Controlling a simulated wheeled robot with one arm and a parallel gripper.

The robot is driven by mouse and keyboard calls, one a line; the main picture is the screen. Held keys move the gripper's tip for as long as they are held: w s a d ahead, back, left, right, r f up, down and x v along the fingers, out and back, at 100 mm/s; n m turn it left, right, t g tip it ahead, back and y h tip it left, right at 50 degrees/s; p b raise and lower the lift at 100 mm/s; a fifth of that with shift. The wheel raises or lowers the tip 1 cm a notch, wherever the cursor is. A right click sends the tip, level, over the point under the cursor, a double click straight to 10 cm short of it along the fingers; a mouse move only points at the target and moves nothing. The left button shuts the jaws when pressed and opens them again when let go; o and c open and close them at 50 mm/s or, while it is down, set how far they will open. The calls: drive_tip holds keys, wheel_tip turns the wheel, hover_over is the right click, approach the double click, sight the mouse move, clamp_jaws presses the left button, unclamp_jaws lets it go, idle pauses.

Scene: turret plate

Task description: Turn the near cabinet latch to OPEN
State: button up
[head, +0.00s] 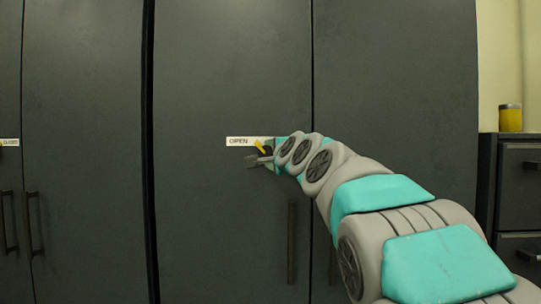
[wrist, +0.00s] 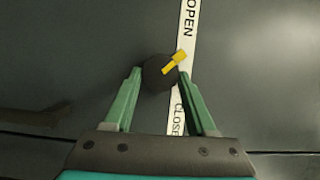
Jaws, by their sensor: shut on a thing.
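The near cabinet latch is a round dark knob with a yellow pointer (head: 261,147) on the dark grey cabinet door. In the wrist view the knob (wrist: 155,80) sits between my fingers, and the yellow pointer (wrist: 174,62) leans up and right over the label strip (wrist: 183,75). The strip reads OPEN at the top and CLOSE, partly hidden, lower down. In the head view the label (head: 240,141) shows OPEN left of the latch, and the pointer tilts up-left. My gripper (head: 261,160) is shut on the knob; it also shows in the wrist view (wrist: 160,76).
Another cabinet (head: 80,120) stands at the left, with a label (head: 10,142) at the picture's edge. A vertical handle (head: 291,243) is below the latch. A drawer unit (head: 520,185) at the right bears a yellow jar (head: 510,119).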

drive_tip(key=o, duration=1.4)
drive_tip(key=shift+b+v, duration=0.7)
drive_tip(key=shift+v, duration=3.2)
drive_tip(key=shift+f, duration=0.1)
